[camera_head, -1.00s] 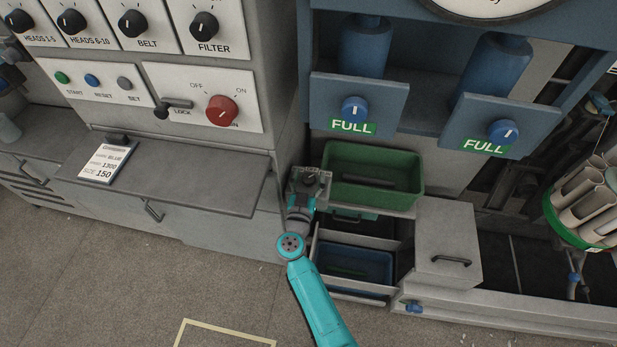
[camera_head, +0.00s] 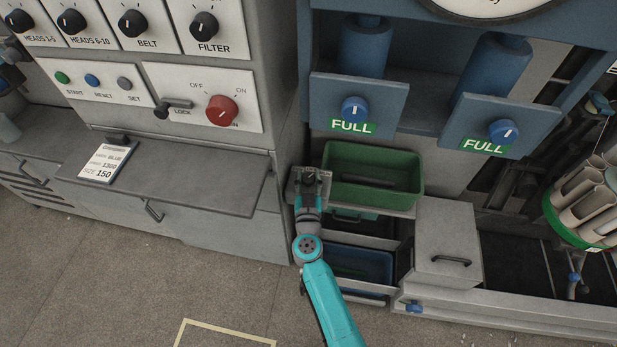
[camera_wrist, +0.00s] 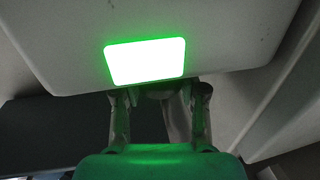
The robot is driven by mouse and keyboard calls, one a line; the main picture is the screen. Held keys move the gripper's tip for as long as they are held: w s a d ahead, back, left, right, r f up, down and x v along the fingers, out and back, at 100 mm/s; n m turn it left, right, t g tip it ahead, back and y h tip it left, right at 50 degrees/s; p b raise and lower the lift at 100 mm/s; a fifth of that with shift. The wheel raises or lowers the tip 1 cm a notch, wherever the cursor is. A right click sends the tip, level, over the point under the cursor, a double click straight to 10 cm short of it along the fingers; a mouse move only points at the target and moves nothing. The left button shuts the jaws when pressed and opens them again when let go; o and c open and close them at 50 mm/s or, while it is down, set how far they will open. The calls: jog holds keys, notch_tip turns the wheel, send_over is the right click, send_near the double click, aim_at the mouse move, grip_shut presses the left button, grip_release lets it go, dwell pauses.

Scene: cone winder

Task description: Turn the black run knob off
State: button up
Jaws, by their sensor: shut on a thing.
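My gripper (camera_head: 309,182) is at the small grey panel beside the green bin, shut on a small dark knob (camera_head: 310,174). I take this for the black run knob; its pointer and label cannot be read. In the wrist view my two fingers (camera_wrist: 160,110) stand on either side of the dark knob (camera_wrist: 157,93), which is mostly hidden. A lit green rectangle (camera_wrist: 145,62) glows on the panel right above the knob.
A red knob (camera_head: 221,110) with OFF and ON marks and a lock lever (camera_head: 174,106) are on the cabinet to the left. The green bin (camera_head: 420,178) is close on the right. A grey shelf (camera_head: 190,190) juts out at left. Open drawers (camera_head: 340,290) lie below.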

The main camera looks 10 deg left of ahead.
jog(key=n+y, duration=0.1)
jog(key=y, duration=0.1)
jog(key=shift+d+r+n+g+y, duration=0.1)
jog(key=shift+n+g+y, duration=0.2)
jog(key=shift+n+y, duration=0.1)
jog(key=shift+n+g+y, duration=0.5)
jog(key=shift+n+y, duration=0.3)
jog(key=shift+y, duration=0.3)
jog(key=shift+w+n+g+y, duration=0.1)
jog(key=shift+n+g+y, duration=0.35)
jog(key=shift+y, duration=0.25)
jog(key=shift+n+g+y, duration=0.85)
jog(key=shift+n+y, duration=0.3)
jog(key=shift+y, duration=0.15)
jog(key=o, duration=1.1)
